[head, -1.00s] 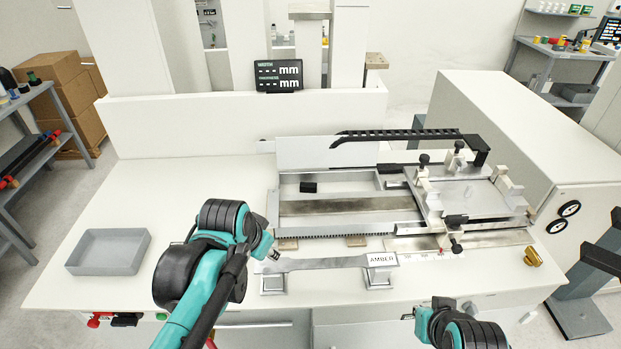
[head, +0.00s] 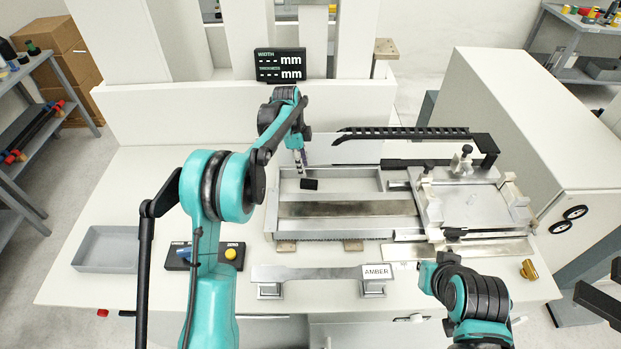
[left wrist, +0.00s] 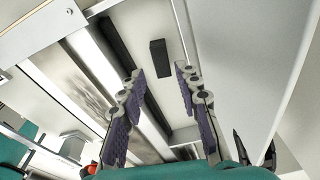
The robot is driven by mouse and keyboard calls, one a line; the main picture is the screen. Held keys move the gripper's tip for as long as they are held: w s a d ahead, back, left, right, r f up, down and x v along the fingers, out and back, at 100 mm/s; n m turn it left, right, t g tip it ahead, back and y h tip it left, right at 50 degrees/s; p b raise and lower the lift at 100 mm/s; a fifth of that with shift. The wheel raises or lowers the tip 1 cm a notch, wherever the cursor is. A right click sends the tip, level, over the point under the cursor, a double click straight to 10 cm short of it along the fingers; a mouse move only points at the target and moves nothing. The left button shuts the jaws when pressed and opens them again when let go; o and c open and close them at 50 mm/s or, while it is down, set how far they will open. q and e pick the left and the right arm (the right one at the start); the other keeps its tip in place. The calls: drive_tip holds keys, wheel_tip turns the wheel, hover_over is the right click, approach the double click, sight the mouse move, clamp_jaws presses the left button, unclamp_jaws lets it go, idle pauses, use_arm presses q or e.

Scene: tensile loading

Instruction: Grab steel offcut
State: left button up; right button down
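The steel offcut (head: 309,184) appears to be the small dark block lying in the back-left trough of the metal fixture (head: 340,228). In the left wrist view the dark block (left wrist: 158,58) lies ahead of my fingers, between their lines. My left gripper (head: 301,165) is above the trough, close to the block and slightly left of it. In the left wrist view this gripper (left wrist: 161,77) is open, with purple-padded fingers apart and nothing between them. My right gripper (head: 431,262) is at the fixture's front right; its fingers are too small to judge.
A dog-bone specimen (head: 320,273) labelled AMBER rests on two supports in front. A grey tray (head: 84,262) stands at the left. A device with a yellow knob (head: 231,254) sits beside my left arm. A black rail (head: 410,133) and a white back wall (head: 180,115) stand behind.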

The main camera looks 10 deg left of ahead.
sight(309, 182)
use_arm(q)
drive_tip(key=f, duration=0.2)
drive_tip(key=d+f, duration=0.1)
drive_tip(key=f, duration=0.2)
drive_tip(key=d+f+b, duration=0.1)
drive_tip(key=f, duration=0.1)
drive_tip(key=shift+w+f, duration=0.1)
drive_tip(key=shift+f, duration=0.15)
clamp_jaws()
